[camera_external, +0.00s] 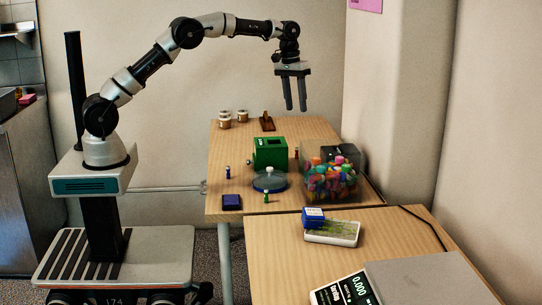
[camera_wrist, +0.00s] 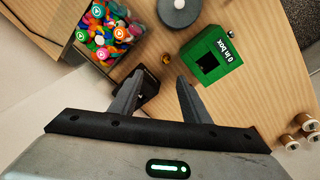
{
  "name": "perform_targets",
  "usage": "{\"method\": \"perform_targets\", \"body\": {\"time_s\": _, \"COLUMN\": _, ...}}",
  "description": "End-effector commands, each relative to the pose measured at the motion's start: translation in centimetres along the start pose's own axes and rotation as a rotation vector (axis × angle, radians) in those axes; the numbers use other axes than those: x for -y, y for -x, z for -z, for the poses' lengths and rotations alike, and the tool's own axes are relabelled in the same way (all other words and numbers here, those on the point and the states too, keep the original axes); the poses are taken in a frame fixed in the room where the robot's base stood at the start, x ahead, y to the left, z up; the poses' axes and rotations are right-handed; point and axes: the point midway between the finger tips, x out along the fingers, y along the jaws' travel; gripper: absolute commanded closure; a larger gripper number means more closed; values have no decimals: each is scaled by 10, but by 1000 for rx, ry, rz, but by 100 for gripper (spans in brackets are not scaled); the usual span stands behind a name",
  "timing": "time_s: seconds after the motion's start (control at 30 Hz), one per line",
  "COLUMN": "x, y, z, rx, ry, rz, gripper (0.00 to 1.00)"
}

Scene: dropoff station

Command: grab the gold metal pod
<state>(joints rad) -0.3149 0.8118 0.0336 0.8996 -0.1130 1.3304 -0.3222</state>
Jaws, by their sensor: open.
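My gripper (camera_external: 296,107) is open and empty, pointing down high above the back of the table. In the wrist view its fingers (camera_wrist: 160,76) are apart, left of the box and well away from the pod.
A clear bin of colourful pods (camera_external: 330,183) stands at the table's right edge. A round grey platform (camera_external: 269,184), small figures, and a dark blue block (camera_external: 232,202) are in front. Spools (camera_external: 225,120) and a dark wooden stand (camera_external: 267,122) are at the back.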

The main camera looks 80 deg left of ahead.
Motion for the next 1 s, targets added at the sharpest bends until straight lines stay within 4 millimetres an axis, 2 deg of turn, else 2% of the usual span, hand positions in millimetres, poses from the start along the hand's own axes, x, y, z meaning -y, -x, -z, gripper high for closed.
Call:
{"method": "perform_targets", "body": {"time_s": 0.03, "x": 7, "y": -18, "z": 13, "rx": 18, "ry": 28, "rz": 5, "gripper": 57}}
{"method": "perform_targets", "body": {"time_s": 0.1, "x": 13, "y": -36, "z": 23, "rx": 35, "ry": 57, "rz": 9, "gripper": 57}}
{"method": "perform_targets", "body": {"time_s": 0.27, "x": 24, "y": -62, "z": 34, "rx": 54, "ry": 94, "rz": 13, "gripper": 57}}
{"method": "perform_targets", "body": {"time_s": 0.47, "x": 26, "y": -91, "z": 34, "rx": 59, "ry": 100, "rz": 15, "gripper": 57}}
{"method": "perform_targets", "body": {"time_s": 0.8, "x": 26, "y": -163, "z": 29, "rx": 59, "ry": 99, "rz": 15, "gripper": 57}}
{"method": "perform_targets", "body": {"time_s": 1.0, "x": 26, "y": -186, "z": 28, "rx": 56, "ry": 99, "rz": 14, "gripper": 57}}
